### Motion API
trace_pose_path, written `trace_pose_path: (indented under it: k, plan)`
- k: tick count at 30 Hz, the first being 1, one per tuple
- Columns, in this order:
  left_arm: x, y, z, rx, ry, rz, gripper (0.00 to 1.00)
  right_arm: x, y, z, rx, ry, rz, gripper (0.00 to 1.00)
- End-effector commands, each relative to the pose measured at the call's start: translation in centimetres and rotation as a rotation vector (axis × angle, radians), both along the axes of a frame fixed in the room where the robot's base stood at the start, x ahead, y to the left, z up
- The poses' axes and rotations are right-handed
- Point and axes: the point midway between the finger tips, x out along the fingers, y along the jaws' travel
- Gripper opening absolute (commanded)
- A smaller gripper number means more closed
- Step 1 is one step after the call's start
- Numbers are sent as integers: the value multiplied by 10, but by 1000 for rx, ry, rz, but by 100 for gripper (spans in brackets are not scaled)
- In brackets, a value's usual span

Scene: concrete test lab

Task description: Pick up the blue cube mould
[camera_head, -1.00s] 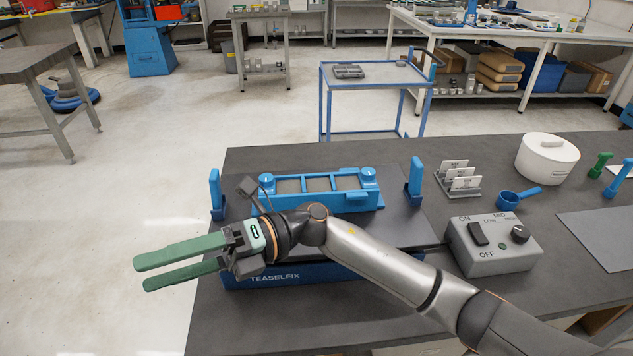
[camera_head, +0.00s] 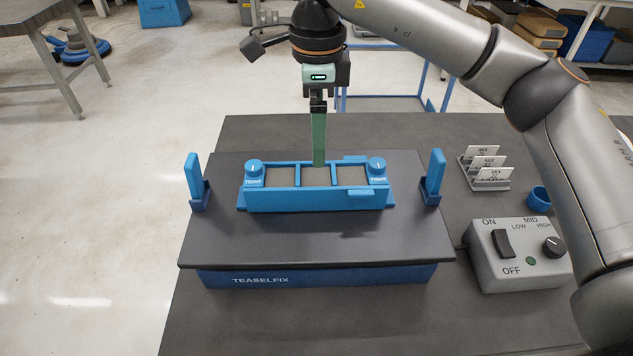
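The blue cube mould (camera_head: 318,200) sits upright on the dark plate of the TEASELFIX machine (camera_head: 320,245). It has three compartments with grey fill and a round blue knob marked TIGHT at each end. My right gripper (camera_head: 318,160), on the arm coming in from the right, points straight down at the mould's middle. Its green fingers are seen edge-on and line up, so the gap between them is hidden. The visible fingertip overlaps the mould's back rim near a divider; I cannot tell whether it touches. My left gripper is out of view.
Blue upright posts stand left (camera_head: 195,182) and right (camera_head: 434,177) of the mould. A grey control box (camera_head: 517,255), a card holder (camera_head: 485,168) and a blue cup (camera_head: 538,199) are on the bench at right. The plate in front of the mould is clear.

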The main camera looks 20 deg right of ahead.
Motion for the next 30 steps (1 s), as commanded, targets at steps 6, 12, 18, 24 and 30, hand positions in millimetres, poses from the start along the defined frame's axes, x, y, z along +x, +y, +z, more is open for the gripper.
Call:
trace_pose_path:
  k: [6, 12, 18, 24, 30]
  plan:
    - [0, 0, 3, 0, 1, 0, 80, -1, 0, -40, 1, 5, 1, 100]
    - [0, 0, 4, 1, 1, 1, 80, -1, 1, -56, 3, 2, 1, 100]
    - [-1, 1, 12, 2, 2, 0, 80, -4, 1, -82, 4, 5, 3, 100]
    - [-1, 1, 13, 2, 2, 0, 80, -4, 2, -104, 7, 2, 2, 100]
    - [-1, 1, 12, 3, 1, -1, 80, -4, 2, -106, 7, 1, 2, 100]
